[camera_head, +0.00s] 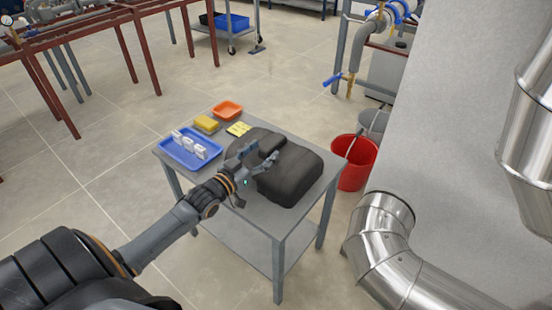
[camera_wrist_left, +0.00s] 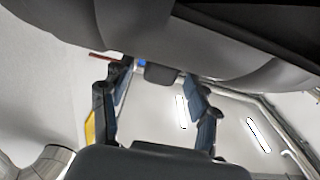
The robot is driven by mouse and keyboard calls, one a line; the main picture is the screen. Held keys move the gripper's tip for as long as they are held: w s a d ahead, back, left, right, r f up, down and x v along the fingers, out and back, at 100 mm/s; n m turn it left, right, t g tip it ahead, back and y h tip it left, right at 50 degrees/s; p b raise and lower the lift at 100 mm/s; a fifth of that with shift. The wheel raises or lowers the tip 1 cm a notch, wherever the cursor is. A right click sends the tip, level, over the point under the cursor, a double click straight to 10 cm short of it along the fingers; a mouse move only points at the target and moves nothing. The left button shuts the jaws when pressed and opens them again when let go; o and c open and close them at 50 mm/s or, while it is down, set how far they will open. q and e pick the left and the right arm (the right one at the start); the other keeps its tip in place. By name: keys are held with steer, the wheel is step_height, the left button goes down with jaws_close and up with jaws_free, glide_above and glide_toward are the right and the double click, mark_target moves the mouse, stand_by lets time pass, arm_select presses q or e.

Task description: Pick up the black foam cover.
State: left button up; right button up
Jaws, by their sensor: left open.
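The black foam cover (camera_head: 292,178) is a dark, rounded, bulky piece lying on the grey metal table. A raised block stands up from its top, near my gripper. My left gripper (camera_head: 262,157) reaches in from the left over the cover's near-left part, its fingers spread beside the raised block. In the left wrist view, dark grey surfaces of what looks like the cover (camera_wrist_left: 225,62) fill the top. A small dark block (camera_wrist_left: 160,76) shows between the two open fingers of my left gripper (camera_wrist_left: 160,95). Whether the fingers touch the cover is unclear. My right gripper is not in view.
On the table (camera_head: 262,222) are a blue tray (camera_head: 170,157) with white pieces, a yellow sponge (camera_head: 207,124), yellow notes (camera_head: 239,129) and an orange tray (camera_head: 227,111). A red bucket (camera_head: 352,170) and a silver pipe (camera_head: 385,235) stand to the right.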

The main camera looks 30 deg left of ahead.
mark_target(274, 141)
arm_select(q)
steer(key=w, duration=0.3)
steer(key=w+b, duration=0.1)
steer(key=shift+w+d+r, duration=0.15)
steer(key=shift+w+d, duration=0.1)
steer(key=shift+w, duration=0.5)
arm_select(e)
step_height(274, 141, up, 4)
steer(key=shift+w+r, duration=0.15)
arm_select(q)
steer(key=shift+r, duration=0.1)
jaws_close()
